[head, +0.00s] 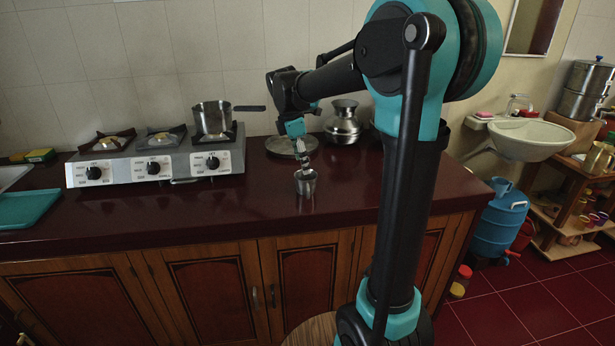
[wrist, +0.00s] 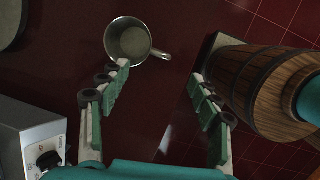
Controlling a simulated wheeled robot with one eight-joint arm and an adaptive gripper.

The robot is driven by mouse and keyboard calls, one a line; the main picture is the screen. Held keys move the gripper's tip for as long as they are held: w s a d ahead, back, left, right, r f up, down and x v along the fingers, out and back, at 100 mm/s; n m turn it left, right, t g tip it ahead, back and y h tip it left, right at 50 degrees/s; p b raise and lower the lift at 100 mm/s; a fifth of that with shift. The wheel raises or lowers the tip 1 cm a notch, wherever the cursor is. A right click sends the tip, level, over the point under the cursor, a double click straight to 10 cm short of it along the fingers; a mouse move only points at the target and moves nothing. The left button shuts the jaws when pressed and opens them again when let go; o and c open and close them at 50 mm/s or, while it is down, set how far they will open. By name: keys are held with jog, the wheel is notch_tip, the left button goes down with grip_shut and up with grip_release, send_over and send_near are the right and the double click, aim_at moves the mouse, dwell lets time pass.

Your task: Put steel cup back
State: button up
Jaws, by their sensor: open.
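The steel cup (head: 305,184) stands upright on the dark red counter, close to its front edge. In the wrist view the cup (wrist: 128,42) shows from above, with its open mouth up and its handle pointing right. My gripper (head: 303,160) is above the cup in the head view. In the wrist view my gripper (wrist: 161,72) has its fingers spread wide, with nothing held. The cup lies beyond the left fingertip, and its handle lies ahead of the gap. I cannot tell whether the left finger touches the cup.
A gas stove (head: 158,157) with a saucepan (head: 211,118) stands to the left. A round steel plate (head: 279,146) and a steel pot (head: 343,122) are behind the cup. The counter between stove and cup is clear. A sink (head: 530,137) is at right.

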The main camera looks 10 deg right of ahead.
jog(key=s+d+f+m+t+y, duration=0.1)
jog(key=s+d+f+m, duration=0.2)
jog(key=s+f+m, duration=0.6)
jog(key=s+d+f+m+t+y, duration=0.1)
jog(key=s+d+f+m+t, duration=0.1)
jog(key=s+f+m, duration=0.7)
jog(key=s+d+m, duration=0.1)
jog(key=s, duration=0.4)
jog(key=shift+s+f, duration=0.2)
jog(key=shift+s, duration=0.2)
